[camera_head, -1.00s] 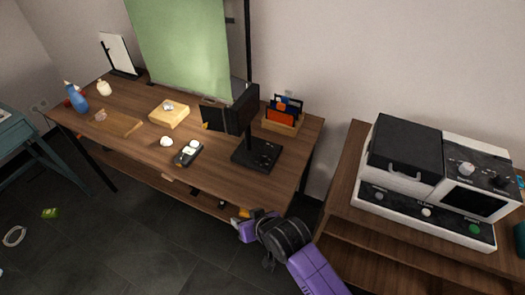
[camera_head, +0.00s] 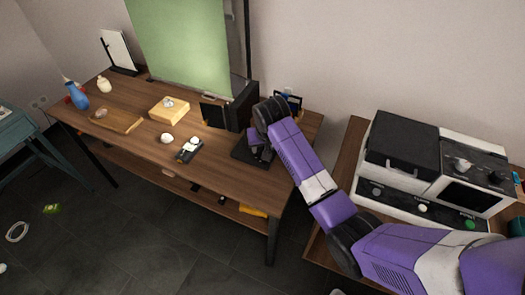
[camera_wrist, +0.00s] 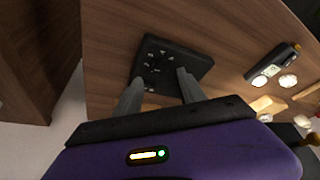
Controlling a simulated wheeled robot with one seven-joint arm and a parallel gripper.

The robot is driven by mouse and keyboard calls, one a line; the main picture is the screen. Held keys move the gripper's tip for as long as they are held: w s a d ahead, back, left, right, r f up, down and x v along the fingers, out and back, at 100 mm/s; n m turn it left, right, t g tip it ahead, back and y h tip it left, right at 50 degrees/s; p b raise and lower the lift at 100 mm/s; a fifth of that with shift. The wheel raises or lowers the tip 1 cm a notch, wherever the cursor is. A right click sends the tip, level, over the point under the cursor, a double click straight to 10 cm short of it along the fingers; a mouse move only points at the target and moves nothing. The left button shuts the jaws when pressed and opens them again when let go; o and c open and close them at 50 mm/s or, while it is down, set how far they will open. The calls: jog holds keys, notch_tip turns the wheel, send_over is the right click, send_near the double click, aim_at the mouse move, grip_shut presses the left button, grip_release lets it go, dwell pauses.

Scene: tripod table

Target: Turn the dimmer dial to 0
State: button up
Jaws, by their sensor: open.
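A black lamp base (camera_head: 241,156) stands near the right end of the wooden table, mostly hidden behind my arm in the head view. The wrist view shows its top panel (camera_wrist: 187,58) with small pale marks and dark controls. I cannot make out which control is the dimmer dial or its setting. My gripper (camera_wrist: 160,76) is open and empty, its two grey fingers apart and pointing at the panel. The fingertips overlap the panel's near part in the wrist view; I cannot tell whether they touch it. The lamp's upright black head (camera_head: 241,106) is beside my wrist.
A handheld device (camera_head: 189,151), a white round piece (camera_head: 167,138) and a wooden box (camera_head: 169,110) lie left of the base. An organizer (camera_head: 291,100) stands behind my arm. A white machine with knobs (camera_head: 440,165) sits on the right-hand cabinet.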

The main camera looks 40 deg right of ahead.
aim_at(262, 151)
jog(key=shift+x, duration=2.6)
jog(key=shift+c, duration=0.5)
grip_shut()
